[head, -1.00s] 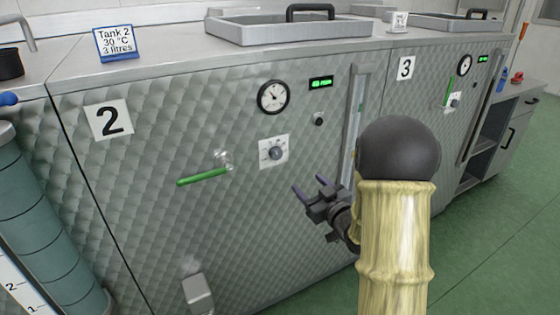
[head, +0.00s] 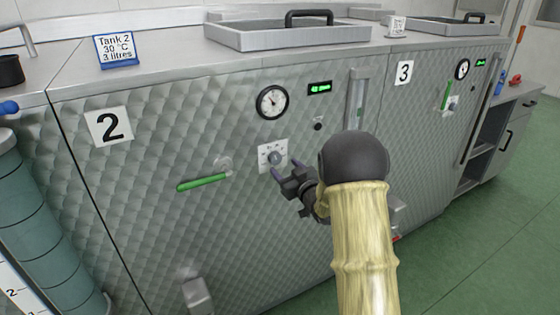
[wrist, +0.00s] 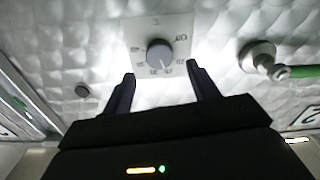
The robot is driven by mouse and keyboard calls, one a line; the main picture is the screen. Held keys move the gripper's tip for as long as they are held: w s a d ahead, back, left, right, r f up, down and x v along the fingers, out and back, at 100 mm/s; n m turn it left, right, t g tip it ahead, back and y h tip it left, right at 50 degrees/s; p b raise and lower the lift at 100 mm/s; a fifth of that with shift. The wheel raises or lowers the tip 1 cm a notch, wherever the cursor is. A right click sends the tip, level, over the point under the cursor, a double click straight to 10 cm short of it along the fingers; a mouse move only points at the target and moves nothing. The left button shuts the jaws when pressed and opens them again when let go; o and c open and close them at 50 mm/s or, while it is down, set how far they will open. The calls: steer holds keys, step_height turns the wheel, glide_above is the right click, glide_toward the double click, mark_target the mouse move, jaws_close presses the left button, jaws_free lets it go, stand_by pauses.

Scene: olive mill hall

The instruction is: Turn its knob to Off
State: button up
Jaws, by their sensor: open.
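The knob (head: 274,158) is a small grey dial on a white marked plate (head: 264,165), on the quilted metal front of tank 2. In the wrist view the knob (wrist: 159,54) sits just beyond the fingertips, roughly midway between them, with a pale pointer line towards its lower edge.
A green lever handle (head: 203,182) sticks out left of the knob. A round gauge (head: 272,102), a green display (head: 319,87) and a small black button (head: 318,124) are above. A vertical sight tube (head: 357,100) stands right. Green floor is free at right.

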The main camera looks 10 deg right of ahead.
mark_target(277, 159)
steer(key=x, duration=0.4)
steer(key=shift+w, duration=0.1)
steer(key=shift+w+a, duration=0.3)
steer(key=shift+w, duration=0.1)
steer(key=shift+d, duration=0.1)
steer(key=c, duration=1)
